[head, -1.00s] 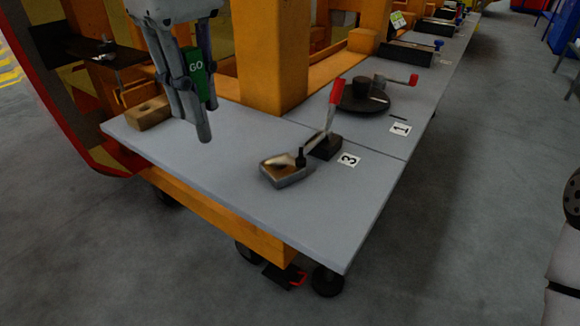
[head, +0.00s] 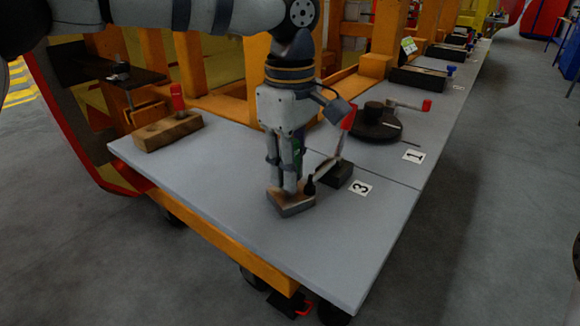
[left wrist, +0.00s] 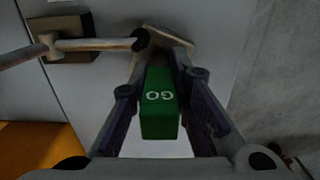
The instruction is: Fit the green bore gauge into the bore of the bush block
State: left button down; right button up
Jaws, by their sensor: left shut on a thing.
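My left gripper (head: 284,182) is shut on the green bore gauge (head: 297,152), which is marked GO. The gauge's lower end and the bore are hidden, so I cannot tell whether the gauge is in the bore. My right gripper is out of view.
A clamp with a red handle (head: 348,118) and a dark base (head: 335,172) stands close behind the bush block. A wooden block (head: 165,132) with a red piece (head: 177,97) is at the bench's left. A round black fixture (head: 377,124) is farther back. The bench front is clear.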

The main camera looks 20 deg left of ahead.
pick_arm(q)
jog(key=shift+f, duration=0.1)
jog(key=c, duration=1.5)
grip_release()
notch_tip(320, 180, up, 12)
jog(key=shift+r, duration=0.15)
